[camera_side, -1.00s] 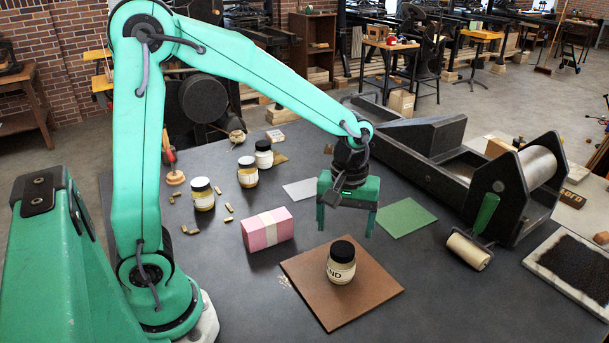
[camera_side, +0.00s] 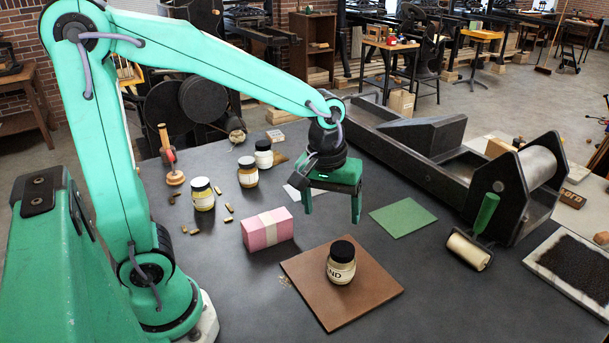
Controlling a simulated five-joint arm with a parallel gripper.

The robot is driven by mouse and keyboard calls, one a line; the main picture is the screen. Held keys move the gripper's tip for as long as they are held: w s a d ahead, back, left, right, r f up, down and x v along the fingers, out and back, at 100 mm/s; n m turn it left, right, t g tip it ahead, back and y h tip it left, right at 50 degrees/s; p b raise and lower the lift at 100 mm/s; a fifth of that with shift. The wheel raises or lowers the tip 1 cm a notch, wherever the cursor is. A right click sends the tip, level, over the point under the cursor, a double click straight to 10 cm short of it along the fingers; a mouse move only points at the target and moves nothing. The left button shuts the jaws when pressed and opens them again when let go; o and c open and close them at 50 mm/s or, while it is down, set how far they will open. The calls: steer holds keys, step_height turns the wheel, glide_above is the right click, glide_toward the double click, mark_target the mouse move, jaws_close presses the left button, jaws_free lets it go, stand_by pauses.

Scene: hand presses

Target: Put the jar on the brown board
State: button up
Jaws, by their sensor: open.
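A jar (camera_side: 341,265) with a black lid and a pale label stands upright on the brown board (camera_side: 375,302), near the board's middle. My gripper (camera_side: 331,218) is open and empty. It hangs in the air above and behind the board, apart from the jar. Its two green fingers point down. Nothing shows between them.
Several other jars, one of them here (camera_side: 202,194), stand at the back left. A pink block with a pale band (camera_side: 267,230) lies left of the board. A green sheet (camera_side: 403,216), a roller (camera_side: 469,249) and a dark press (camera_side: 515,190) are to the right.

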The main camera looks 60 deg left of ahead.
steer(key=s+a+r+m+t, duration=0.3)
steer(key=s+r+m, duration=0.4)
steer(key=s, duration=0.4)
steer(key=shift+a+t, duration=0.4)
steer(key=shift+t, duration=0.3)
steer(key=shift+s, duration=0.1)
